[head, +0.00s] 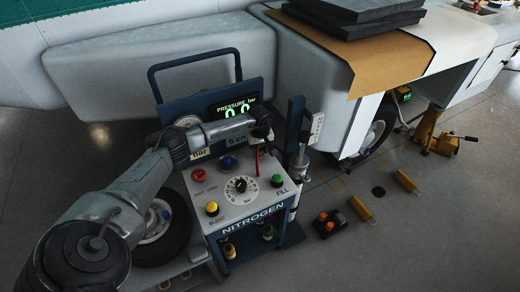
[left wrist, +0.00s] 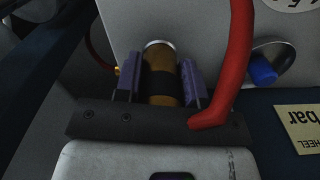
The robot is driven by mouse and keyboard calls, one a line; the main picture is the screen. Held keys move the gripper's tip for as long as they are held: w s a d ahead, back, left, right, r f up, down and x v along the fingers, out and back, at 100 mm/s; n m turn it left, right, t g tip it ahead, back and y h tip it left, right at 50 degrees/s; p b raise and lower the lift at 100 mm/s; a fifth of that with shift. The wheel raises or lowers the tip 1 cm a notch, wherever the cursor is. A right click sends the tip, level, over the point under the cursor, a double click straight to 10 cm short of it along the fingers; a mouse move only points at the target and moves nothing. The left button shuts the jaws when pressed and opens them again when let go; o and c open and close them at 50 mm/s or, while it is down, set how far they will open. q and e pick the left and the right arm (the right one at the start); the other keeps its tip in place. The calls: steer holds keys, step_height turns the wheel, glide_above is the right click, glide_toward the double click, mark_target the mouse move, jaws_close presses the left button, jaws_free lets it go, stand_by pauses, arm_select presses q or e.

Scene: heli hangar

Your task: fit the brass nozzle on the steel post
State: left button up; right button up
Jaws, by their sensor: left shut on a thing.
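The brass nozzle (left wrist: 162,98), a brass cylinder with a dark band and a pale rim at its far end, is between the purple fingers of my left gripper (left wrist: 160,76) in the left wrist view. The fingers are shut on it. In the head view my left gripper (head: 265,137) is over the right part of the nitrogen cart's top; it is small and dark there, and I cannot make out the nozzle. I cannot identify the steel post for sure; an upright metal cylinder (head: 300,166) stands right of the cart. My right gripper is not in view.
The nitrogen cart (head: 250,213) has knobs, a dial and a pressure display (head: 237,108). A red hose (left wrist: 237,60) runs close beside the nozzle. A blue upright (head: 295,125) stands just right of my gripper. Yellow chocks (head: 361,209) lie on the floor.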

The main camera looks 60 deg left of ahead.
arm_select(q)
steer(key=o, duration=0.7)
steer(key=shift+r+p, duration=2.25)
steer(key=shift+r, duration=1.1)
steer(key=shift+r+p, duration=1.4)
steer(key=shift+r, duration=0.75)
